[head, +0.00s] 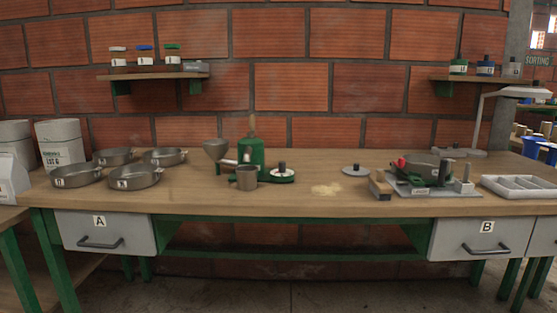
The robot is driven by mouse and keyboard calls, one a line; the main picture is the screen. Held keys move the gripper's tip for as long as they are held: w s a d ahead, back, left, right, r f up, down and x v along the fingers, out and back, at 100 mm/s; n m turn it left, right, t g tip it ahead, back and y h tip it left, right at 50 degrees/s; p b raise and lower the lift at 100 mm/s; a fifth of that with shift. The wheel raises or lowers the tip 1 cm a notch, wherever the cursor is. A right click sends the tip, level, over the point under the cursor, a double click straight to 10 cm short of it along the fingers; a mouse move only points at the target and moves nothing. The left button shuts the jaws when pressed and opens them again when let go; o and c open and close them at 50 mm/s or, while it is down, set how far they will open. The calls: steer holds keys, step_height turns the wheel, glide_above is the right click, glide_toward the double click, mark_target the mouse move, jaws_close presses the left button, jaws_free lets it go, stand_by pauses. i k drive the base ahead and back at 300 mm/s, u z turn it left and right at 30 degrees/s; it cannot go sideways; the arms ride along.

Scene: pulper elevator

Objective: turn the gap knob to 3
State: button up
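A green hand pulper (251,152) with an upright wooden handle stands near the middle of the workbench. A grey funnel-like hopper (215,149) is at its left and a metal cup (247,178) is in front of it. At its right foot is a round pale dial with a dark knob (282,168) on top, which looks like the gap knob. Its numbers and pointer are too small to read. My gripper is not in view.
Metal pans (136,177) stand at the left of the workbench (330,205). A lid (357,170), a wooden block (380,186), a grey-green device (430,178) and a white tray (520,187) are at the right. A pale patch (326,189) lies right of the dial.

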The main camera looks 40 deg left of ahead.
mark_target(282, 165)
steer(key=u, duration=0.65)
steer(key=i, duration=0.75)
steer(key=u, duration=0.85)
